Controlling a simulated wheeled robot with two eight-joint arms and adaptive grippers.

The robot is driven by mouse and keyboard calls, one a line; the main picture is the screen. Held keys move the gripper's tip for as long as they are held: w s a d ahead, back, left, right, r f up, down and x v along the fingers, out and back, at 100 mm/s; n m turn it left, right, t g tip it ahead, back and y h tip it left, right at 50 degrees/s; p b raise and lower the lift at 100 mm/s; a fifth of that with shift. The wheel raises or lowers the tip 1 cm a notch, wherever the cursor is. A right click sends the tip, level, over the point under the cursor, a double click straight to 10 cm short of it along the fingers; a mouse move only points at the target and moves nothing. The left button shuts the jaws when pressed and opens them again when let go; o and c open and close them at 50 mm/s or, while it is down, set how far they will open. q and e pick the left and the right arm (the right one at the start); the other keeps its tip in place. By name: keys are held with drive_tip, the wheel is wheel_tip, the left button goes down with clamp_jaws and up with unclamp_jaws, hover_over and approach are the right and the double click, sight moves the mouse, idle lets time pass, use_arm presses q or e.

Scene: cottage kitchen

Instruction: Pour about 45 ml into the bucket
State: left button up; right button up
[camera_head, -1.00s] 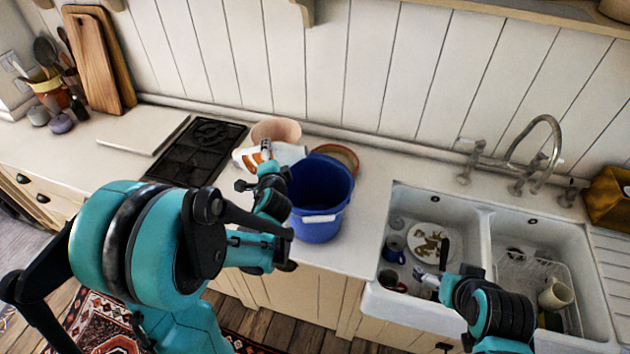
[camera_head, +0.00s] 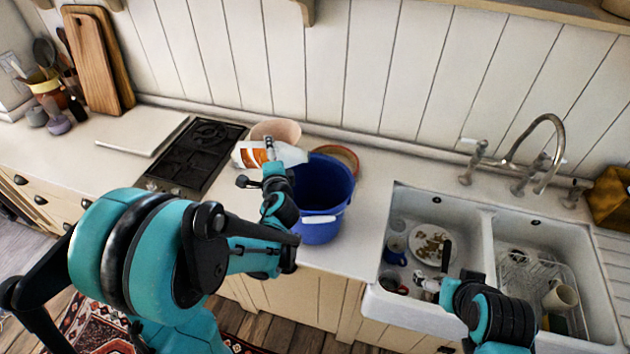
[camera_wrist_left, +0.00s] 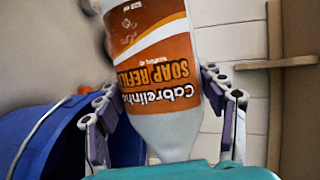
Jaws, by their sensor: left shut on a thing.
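A white soap refill bottle with an orange label (camera_head: 248,157) lies nearly on its side in the air, its right end by the bucket's rim. My left gripper (camera_head: 270,149) is shut around it; the wrist view shows fingers on both sides of the bottle (camera_wrist_left: 160,75). The blue bucket (camera_head: 322,235) stands upright on the counter, just right of and below the bottle, and also shows in the left wrist view (camera_wrist_left: 45,150). No stream or liquid level can be made out. My right gripper (camera_head: 428,284) is over the front of the left sink basin; its opening is unclear.
A pinkish bowl (camera_head: 276,130) stands behind the bottle, and a round reddish-brown item (camera_head: 345,156) behind the bucket. The black hob (camera_head: 203,150) lies left. The double sink (camera_head: 408,312) at right holds dishes, including a plate (camera_head: 432,236). Counter between bucket and sink is clear.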

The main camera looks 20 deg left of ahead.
use_arm(q)
drive_tip(key=shift+m+b, duration=0.4)
drive_tip(key=shift+d+f+y+b, duration=0.1)
drive_tip(key=shift+f+y+b, duration=0.15)
drive_tip(key=shift+b, duration=0.3)
drive_tip(key=shift+f+m+b, duration=0.1)
drive_tip(key=shift+m+b, duration=0.2)
drive_tip(key=shift+m, duration=0.1)
idle(0.9)
drive_tip(key=r+p, duration=0.1)
drive_tip(key=p, duration=0.1)
drive_tip(key=shift+r+n+p, duration=0.35)
drive_tip(key=shift+r+n, duration=0.05)
drive_tip(key=shift+a+f+n+h+p, duration=0.25)
drive_tip(key=shift+n+h+p, duration=0.25)
drive_tip(key=shift+n, duration=0.2)
drive_tip(key=shift+d+f, duration=0.1)
drive_tip(key=shift+f, duration=0.35)
